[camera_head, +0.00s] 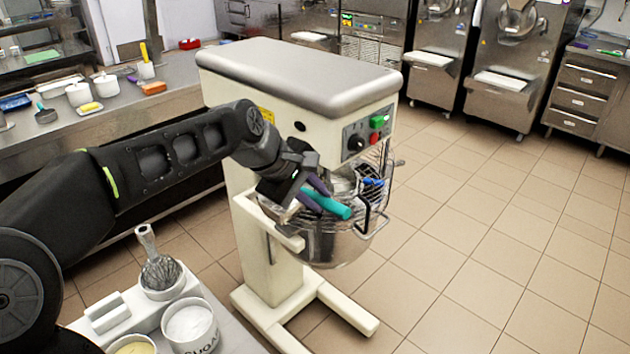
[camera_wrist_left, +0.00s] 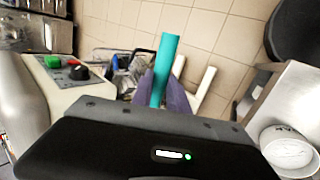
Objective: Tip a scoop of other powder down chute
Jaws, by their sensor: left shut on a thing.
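My left gripper (camera_head: 317,192) is shut on the teal handle of a scoop (camera_head: 334,207), at the front of the mixer's wire bowl guard. In the left wrist view the teal handle (camera_wrist_left: 165,60) stands up between the dark fingers (camera_wrist_left: 176,96). The scoop's head is hidden, so I cannot tell whether it holds powder. The mixer (camera_head: 300,75) has a steel bowl (camera_head: 345,247) under the guard (camera_head: 385,212). A pale metallic shape at the guard, perhaps the chute (camera_head: 343,181), is partly hidden by my gripper. My right gripper is not in view.
A tub of white powder marked sugar (camera_head: 190,345), a tub of yellowish contents (camera_head: 133,348) and a whisk in a pot (camera_head: 159,270) stand at the lower left. A steel counter (camera_head: 130,115) lies behind my arm. The tiled floor at right is clear.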

